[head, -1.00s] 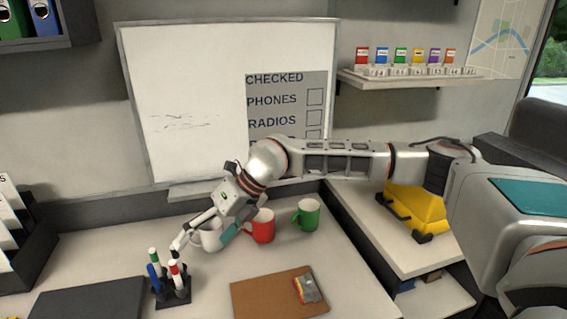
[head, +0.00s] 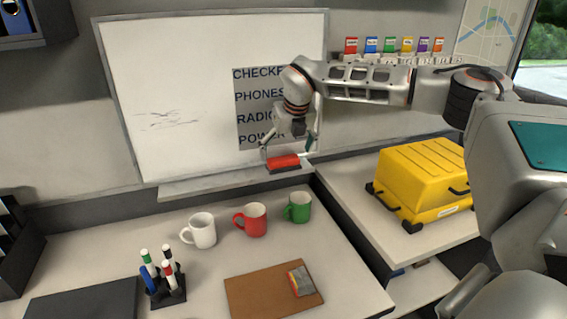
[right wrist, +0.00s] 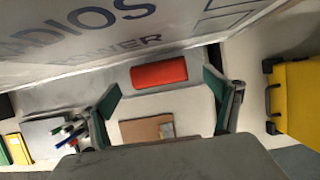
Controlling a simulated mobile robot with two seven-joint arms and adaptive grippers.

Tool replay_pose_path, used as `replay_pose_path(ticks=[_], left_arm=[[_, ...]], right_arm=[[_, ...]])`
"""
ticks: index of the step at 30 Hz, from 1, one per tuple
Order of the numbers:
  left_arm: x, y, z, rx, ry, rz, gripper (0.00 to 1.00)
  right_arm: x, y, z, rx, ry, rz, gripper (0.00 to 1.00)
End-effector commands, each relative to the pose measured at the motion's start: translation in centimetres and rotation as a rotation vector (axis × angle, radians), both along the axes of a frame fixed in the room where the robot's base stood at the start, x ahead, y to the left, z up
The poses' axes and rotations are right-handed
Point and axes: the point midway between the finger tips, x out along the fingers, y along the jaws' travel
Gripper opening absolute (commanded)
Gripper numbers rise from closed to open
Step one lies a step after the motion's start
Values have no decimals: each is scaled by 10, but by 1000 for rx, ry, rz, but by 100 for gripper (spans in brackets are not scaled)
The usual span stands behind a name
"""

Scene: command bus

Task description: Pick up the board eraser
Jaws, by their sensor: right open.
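The board eraser (head: 284,162) is a red block with a dark underside at the whiteboard's tray (head: 225,180), near its right end. It also shows as a red block (right wrist: 159,71) in the right wrist view, near the top middle and beyond the fingertips. My right gripper (head: 288,152) is open, with its fingers at either end of the eraser in the head view. In the right wrist view its two green-padded fingers (right wrist: 160,92) are wide apart with nothing held between them. Whether a finger touches the eraser cannot be told. My left gripper is not in view.
A whiteboard (head: 180,70) stands behind the tray. White (head: 203,231), red (head: 254,221) and green (head: 299,208) mugs stand on the desk in front. A marker holder (head: 165,291) and brown clipboard (head: 255,296) are nearer. A yellow case (head: 425,178) is at right.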

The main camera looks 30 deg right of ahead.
Motion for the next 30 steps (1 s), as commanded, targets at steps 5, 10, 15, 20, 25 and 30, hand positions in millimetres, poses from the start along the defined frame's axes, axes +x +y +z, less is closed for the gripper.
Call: replay_pose_path(ticks=[5,10,15,20,25,30], left_arm=[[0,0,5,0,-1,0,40],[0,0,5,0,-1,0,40],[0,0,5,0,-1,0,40],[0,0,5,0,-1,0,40],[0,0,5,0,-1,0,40],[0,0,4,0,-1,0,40]], right_arm=[[9,0,-22,-1,2,1,89],[12,-1,-28,1,1,0,89],[12,0,-29,1,1,1,86],[12,-1,-28,1,1,1,48],[12,-1,-28,1,1,1,47],[12,-1,-28,1,0,1,47]])
